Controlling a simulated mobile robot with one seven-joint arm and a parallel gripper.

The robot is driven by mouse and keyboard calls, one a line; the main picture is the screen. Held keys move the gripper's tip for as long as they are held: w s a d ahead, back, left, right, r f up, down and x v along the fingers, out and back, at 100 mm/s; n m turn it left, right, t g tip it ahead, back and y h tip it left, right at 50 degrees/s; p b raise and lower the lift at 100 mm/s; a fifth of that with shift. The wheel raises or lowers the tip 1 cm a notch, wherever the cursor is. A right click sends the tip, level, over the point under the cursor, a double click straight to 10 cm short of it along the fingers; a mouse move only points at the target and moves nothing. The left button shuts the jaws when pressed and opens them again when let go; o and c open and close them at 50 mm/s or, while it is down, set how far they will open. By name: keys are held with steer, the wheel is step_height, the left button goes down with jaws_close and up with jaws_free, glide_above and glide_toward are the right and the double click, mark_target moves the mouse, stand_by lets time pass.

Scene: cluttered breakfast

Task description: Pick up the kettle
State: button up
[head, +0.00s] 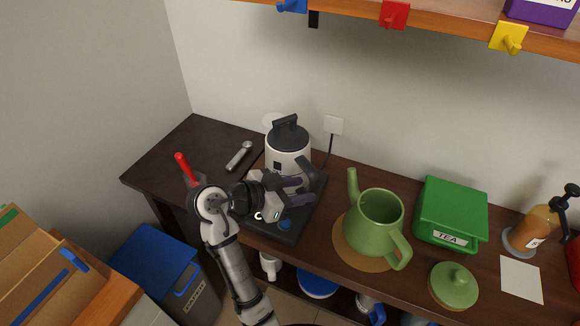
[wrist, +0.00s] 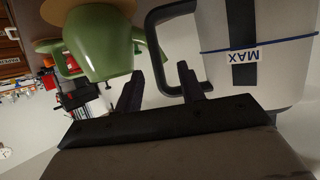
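The kettle (head: 288,160) is white with a black lid and top grip, and stands upright on a dark base with a blue knob (head: 284,225). In the wrist view its white body (wrist: 265,65) has a blue line and a MAX label, and its black loop handle (wrist: 155,50) faces me. My gripper (head: 298,190) is in front of the kettle at handle height. In the wrist view my gripper (wrist: 160,80) is open, with the fingers apart and the handle's outer bar between or just beyond their tips. I cannot tell whether they touch it.
A green teapot (head: 372,225) stands on a round mat to the right, its lid (head: 453,285) farther right. A green TEA box (head: 450,212) is beyond it. A red-handled item (head: 182,165) and a metal utensil (head: 240,155) are left. A shelf (head: 450,25) with hooks hangs above.

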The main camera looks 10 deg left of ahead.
mark_target(319, 188)
steer(key=p+x, duration=0.1)
steer(key=x, duration=0.4)
steer(key=shift+d+f+p, duration=0.1)
steer(key=shift+d+p, duration=0.25)
steer(key=shift+d, duration=0.05)
steer(key=shift+w+d+f, duration=0.25)
steer(key=shift+w, duration=0.1)
jaws_close()
steer(key=shift+r, duration=0.15)
stand_by(0.7)
